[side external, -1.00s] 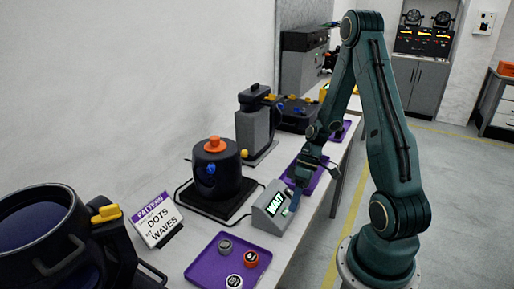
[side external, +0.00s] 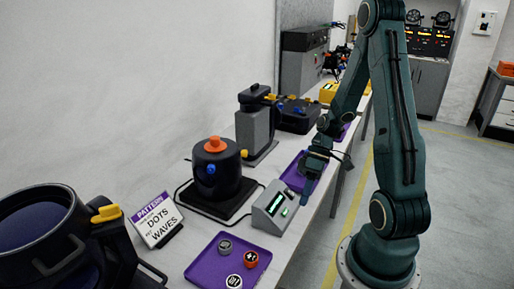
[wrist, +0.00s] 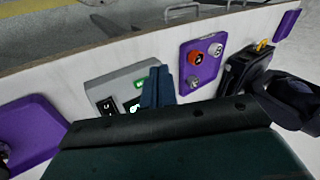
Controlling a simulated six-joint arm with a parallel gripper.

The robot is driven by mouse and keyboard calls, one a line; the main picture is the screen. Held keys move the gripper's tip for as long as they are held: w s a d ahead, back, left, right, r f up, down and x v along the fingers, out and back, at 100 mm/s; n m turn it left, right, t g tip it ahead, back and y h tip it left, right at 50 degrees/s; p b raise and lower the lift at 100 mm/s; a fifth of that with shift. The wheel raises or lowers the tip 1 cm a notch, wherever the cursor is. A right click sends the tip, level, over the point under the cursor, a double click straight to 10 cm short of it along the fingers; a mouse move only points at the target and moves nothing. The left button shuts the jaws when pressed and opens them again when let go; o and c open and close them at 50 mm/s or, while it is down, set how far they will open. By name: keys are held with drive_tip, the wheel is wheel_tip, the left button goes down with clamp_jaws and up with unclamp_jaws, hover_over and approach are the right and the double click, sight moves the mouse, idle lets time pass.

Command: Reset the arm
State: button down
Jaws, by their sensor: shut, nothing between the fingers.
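My gripper (side external: 306,196) is shut and empty. It hangs above the bench, just right of a grey control box (side external: 274,208) with a sloped face. In the wrist view, the shut fingers (wrist: 157,86) stand in front of the control box (wrist: 122,82) and hide part of it. The box has a dark screen with a green line and a lit green button (side external: 284,212). The fingers look apart from the box, though the wrist view alone cannot settle the gap.
A purple tray (side external: 208,270) with several round pieces lies in front of the box. Another purple tray (side external: 291,178) lies behind the gripper.

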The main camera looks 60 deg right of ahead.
idle(0.4)
drive_tip(key=s+a+r+t+h, duration=0.1)
drive_tip(key=a+r+h, duration=0.1)
drive_tip(key=a+r, duration=0.2)
drive_tip(key=s+a+r+m+t+h, duration=0.1)
drive_tip(key=a+r, duration=0.3)
drive_tip(key=r, duration=0.7)
drive_tip(key=s+a+r+t+h, duration=0.1)
drive_tip(key=a+r+t+h, duration=0.2)
drive_tip(key=a+r, duration=0.2)
drive_tip(key=shift+s+r+m+h, duration=0.3)
drive_tip(key=shift+r, duration=0.95)
